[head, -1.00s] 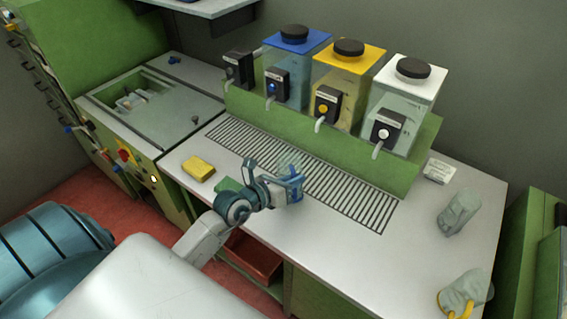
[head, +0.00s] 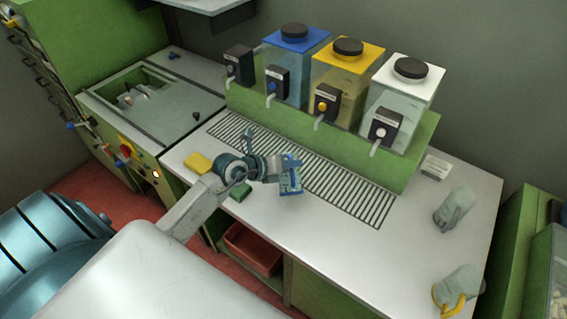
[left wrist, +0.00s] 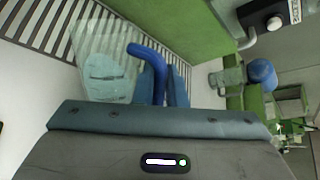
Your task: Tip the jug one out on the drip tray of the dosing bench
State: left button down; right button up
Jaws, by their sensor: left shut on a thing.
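My left gripper (head: 289,176) is shut on the blue handle (left wrist: 147,58) of a clear jug (left wrist: 112,55). In the left wrist view the jug's see-through wall stands beyond the fingers, with a pale patch inside it. In the head view my gripper mostly hides the jug, at the near edge of the slatted drip tray (head: 350,196). How far the jug is tilted, and whether anything flows from it, I cannot tell. My right gripper is not in view.
Tanks with blue (head: 297,38), yellow (head: 352,55) and white (head: 400,75) lids stand behind the drip tray, with spouts. A yellow sponge (head: 198,163) and a green block (head: 241,192) lie left.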

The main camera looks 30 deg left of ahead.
aim_at(296, 153)
pick_arm(q)
jog(key=shift+w+a+n+g, duration=0.25)
jog(key=shift+w+n+g, duration=0.05)
jog(key=shift+w, duration=0.05)
jog(key=shift+w+a+h, duration=0.15)
jog(key=shift+w+h, duration=0.05)
jog(key=shift+h, duration=0.1)
jog(key=shift+w+a+n+g, duration=0.15)
jog(key=shift+w+n+g, duration=0.05)
jog(key=shift+n+g, duration=0.25)
jog(key=shift+w+a+f+n+g+h, duration=0.1)
jog(key=shift+w+a+n+g+h, duration=0.2)
jog(key=shift+w+a+n+g, duration=0.05)
dwell(0.8)
jog(key=shift+w+a+f, duration=0.1)
jog(key=shift+w+a, duration=0.25)
jog(key=shift+w, duration=0.05)
jog(key=shift+w+a+f+n+g+h, duration=0.2)
jog(key=shift+w+a+n+g+h, duration=0.2)
jog(key=shift+w+a, duration=0.3)
dwell(0.3)
jog(key=shift+w+a+f+n+g, duration=0.25)
jog(key=shift+w+a+n+g, duration=0.15)
jog(key=shift+w, duration=0.15)
